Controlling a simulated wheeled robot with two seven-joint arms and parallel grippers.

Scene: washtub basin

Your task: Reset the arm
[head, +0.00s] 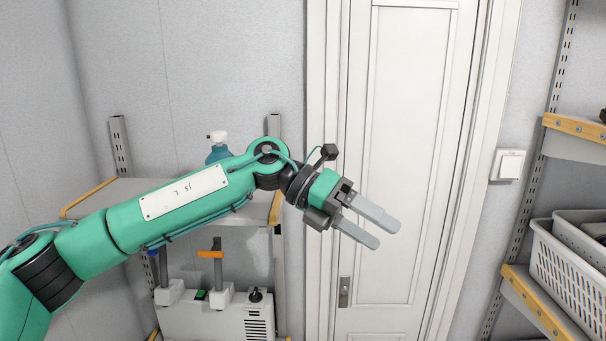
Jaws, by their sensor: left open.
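My left arm (165,205) is green with black joints and comes in from the left, raised across the view. It is bent at the wrist, and its left gripper (379,232) points right and slightly down. The two grey fingers are apart with nothing between them. They show in front of the white door (410,120), with no contact visible. My right arm and gripper are not in the view.
Behind my arm, a shelf (100,195) holds a teal spray bottle (218,150), partly hidden. A grey machine (215,318) stands below it. At right, a wooden-edged rack (540,305) holds a white basket (562,268). A light switch (509,165) is beside the door.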

